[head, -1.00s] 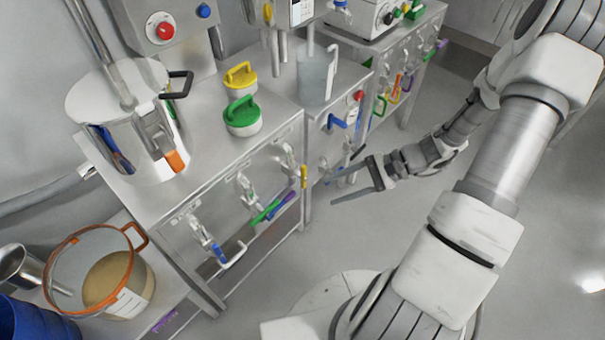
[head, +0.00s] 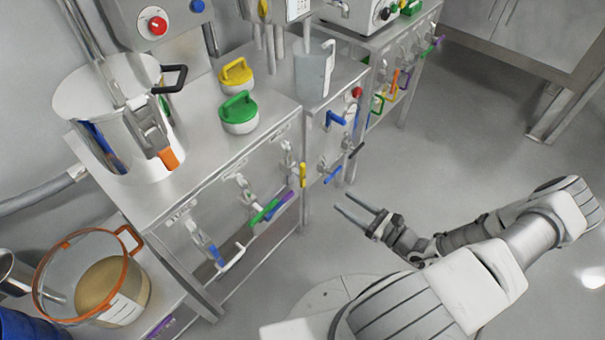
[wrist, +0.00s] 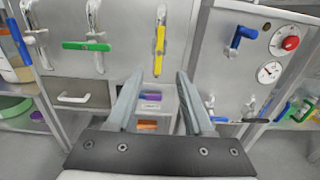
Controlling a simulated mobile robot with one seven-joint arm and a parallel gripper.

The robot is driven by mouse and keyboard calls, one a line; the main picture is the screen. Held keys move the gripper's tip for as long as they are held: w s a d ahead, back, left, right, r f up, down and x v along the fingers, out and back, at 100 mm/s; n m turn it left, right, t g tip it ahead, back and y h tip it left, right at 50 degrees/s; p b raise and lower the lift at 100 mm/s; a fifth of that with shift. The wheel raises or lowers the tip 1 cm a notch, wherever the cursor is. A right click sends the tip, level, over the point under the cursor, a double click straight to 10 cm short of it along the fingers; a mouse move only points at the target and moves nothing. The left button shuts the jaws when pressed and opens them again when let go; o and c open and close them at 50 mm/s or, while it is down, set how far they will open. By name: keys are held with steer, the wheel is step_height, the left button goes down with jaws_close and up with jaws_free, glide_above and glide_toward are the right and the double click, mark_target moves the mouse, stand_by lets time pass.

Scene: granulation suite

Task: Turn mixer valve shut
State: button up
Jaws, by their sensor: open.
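The front panel of the left steel bench carries a row of valves. One has a blue handle hanging down (head: 207,247), one a green handle (head: 265,212) lying crosswise, and one a yellow handle (head: 302,175) standing upright. In the wrist view the green handle (wrist: 87,46) is level at upper left and the yellow handle (wrist: 159,50) is vertical, straight beyond the fingers. I cannot tell which is the mixer valve. My gripper (head: 342,202) is open and empty, apart from the panel, facing it. In the wrist view my gripper (wrist: 158,80) has its fingers spread below the yellow handle.
A steel pot (head: 118,125), a green-topped container (head: 239,113) and a yellow-topped container (head: 236,76) stand on the bench. The adjoining right unit has a blue handle (wrist: 241,37), a red knob (wrist: 290,43) and a gauge (wrist: 270,72). Open floor (head: 480,130) lies right of the benches.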

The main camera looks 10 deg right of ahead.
mark_target(304, 175)
steer(key=b+x, duration=0.2)
steer(key=x, duration=1.4)
steer(key=shift+w+a, duration=0.25)
steer(key=shift+c, duration=0.2)
jaws_close()
